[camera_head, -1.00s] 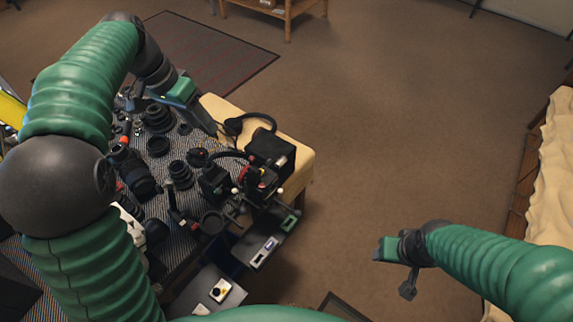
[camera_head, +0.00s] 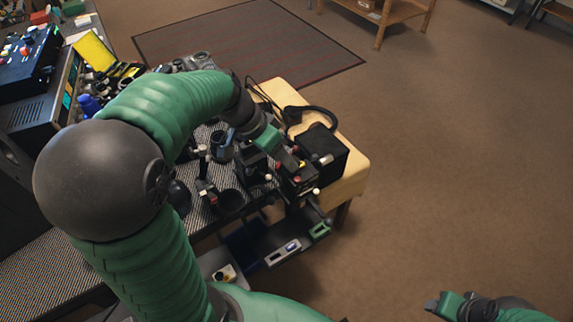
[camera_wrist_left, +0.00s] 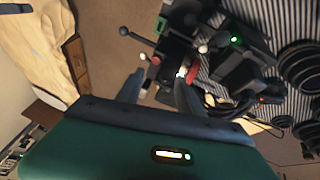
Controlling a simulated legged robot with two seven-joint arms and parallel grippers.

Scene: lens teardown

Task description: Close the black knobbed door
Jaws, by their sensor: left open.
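A dark device with small white and red knobs (camera_head: 316,192) stands near the right end of the patterned workbench. Its knobs show in the left wrist view (camera_wrist_left: 123,30). I cannot pick out the black knobbed door or its angle; the gripper and the dark parts around it hide the shape. My left gripper (camera_head: 292,162) is directly over this device, beside a black box (camera_head: 324,150). In the left wrist view its two fingers (camera_wrist_left: 163,92) are apart, with knobs just beyond them. My right gripper (camera_head: 440,304) is low at the bottom right, far from the bench.
A cream-coloured surface (camera_head: 352,178) borders the bench's right end, with a black cable loop near the box. Dark cylindrical lens parts (camera_wrist_left: 290,95) crowd the bench. A lower shelf (camera_head: 270,254) holds small items. The brown floor (camera_head: 450,150) at right is clear.

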